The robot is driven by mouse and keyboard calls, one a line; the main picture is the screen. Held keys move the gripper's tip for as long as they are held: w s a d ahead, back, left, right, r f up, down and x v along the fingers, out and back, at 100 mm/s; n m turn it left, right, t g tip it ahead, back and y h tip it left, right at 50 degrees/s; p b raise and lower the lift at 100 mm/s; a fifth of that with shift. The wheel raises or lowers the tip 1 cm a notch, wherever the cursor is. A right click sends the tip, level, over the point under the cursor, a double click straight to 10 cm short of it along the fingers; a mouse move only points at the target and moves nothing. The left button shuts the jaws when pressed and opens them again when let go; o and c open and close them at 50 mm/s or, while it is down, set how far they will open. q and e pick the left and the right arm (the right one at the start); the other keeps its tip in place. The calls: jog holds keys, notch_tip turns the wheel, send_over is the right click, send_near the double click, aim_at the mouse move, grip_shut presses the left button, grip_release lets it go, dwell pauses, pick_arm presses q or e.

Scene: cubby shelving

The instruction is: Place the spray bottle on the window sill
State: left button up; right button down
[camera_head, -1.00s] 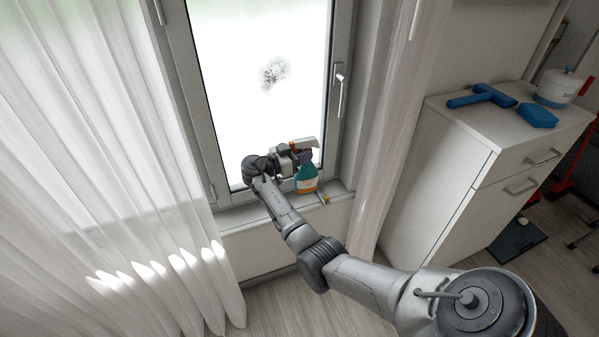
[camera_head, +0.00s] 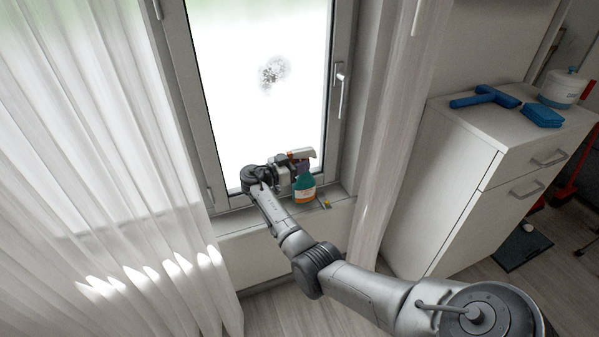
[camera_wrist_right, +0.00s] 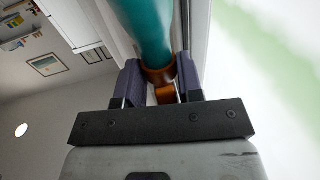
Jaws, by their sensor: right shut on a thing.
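The spray bottle (camera_head: 304,188) has a teal body, an orange band and a white and orange head. It is upright at the window sill (camera_head: 336,197), in front of the glass; I cannot tell whether its base touches the sill. My right gripper (camera_head: 294,168) is shut on the bottle near its neck, coming from the left side. In the right wrist view the bottle's teal body (camera_wrist_right: 146,30) and orange collar show between the purple fingers (camera_wrist_right: 158,82). My left gripper is not in view.
A small yellow-tipped item (camera_head: 327,204) lies on the sill right of the bottle. White curtains (camera_head: 90,180) hang on both sides. A white cabinet (camera_head: 450,180) at right holds a blue squeegee (camera_head: 486,97), a blue sponge (camera_head: 541,116) and a white tub (camera_head: 562,88).

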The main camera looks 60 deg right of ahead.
aim_at(302, 176)
notch_tip(302, 176, down, 2)
jog(key=shift+f+b, duration=0.1)
jog(key=shift+b, duration=0.35)
jog(key=shift+f+b, duration=0.25)
jog(key=shift+b, duration=0.2)
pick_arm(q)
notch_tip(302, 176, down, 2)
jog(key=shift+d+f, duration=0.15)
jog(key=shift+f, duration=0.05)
pick_arm(e)
jog(key=shift+w+d+r, duration=0.1)
jog(key=shift+d+r, duration=0.05)
jog(key=c, duration=1.2)
grip_release()
jog(key=shift+f, duration=0.2)
jog(key=o, duration=0.4)
jog(key=shift+o, duration=0.2)
